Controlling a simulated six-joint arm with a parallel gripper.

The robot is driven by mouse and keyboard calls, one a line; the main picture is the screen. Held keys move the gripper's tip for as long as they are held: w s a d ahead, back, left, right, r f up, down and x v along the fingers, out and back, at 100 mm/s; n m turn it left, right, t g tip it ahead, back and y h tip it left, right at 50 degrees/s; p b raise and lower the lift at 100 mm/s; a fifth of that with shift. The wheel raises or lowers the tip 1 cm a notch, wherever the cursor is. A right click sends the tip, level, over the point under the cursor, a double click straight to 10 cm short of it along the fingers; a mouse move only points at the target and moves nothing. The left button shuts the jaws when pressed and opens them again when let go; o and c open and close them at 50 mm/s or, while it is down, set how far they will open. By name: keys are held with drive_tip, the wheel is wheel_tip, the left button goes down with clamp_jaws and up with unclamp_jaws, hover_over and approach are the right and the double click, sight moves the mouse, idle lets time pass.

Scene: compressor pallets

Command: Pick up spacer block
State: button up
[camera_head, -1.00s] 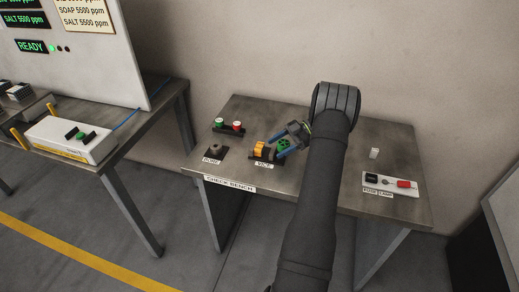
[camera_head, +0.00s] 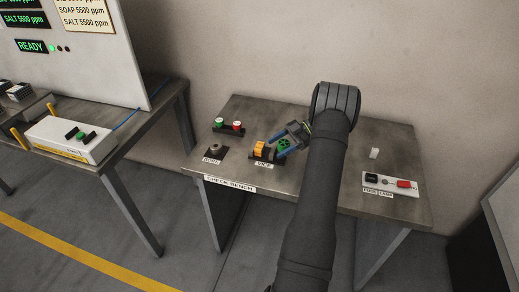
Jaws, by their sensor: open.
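No label marks a spacer block. A small white upright block (camera_head: 375,153) stands at the right of the check bench, apart from my gripper, and may be it. My gripper (camera_head: 276,146) is over the left-middle of the bench, its blue fingers apart and pointing left at the vice (camera_head: 265,155). An orange-yellow piece (camera_head: 259,148) sits at the vice, just beyond the fingertips. A green round part with dark spots (camera_head: 283,143) shows between the fingers. I cannot tell whether the fingers touch anything.
The check bench (camera_head: 230,177) also bears a rack with a green and a red piece (camera_head: 229,125), a dark fixture with a round post (camera_head: 214,150), and a white panel with black and red parts (camera_head: 390,184). My arm crosses the bench middle and hides part of it.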

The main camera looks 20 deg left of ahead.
drive_tip(key=shift+o, duration=0.6)
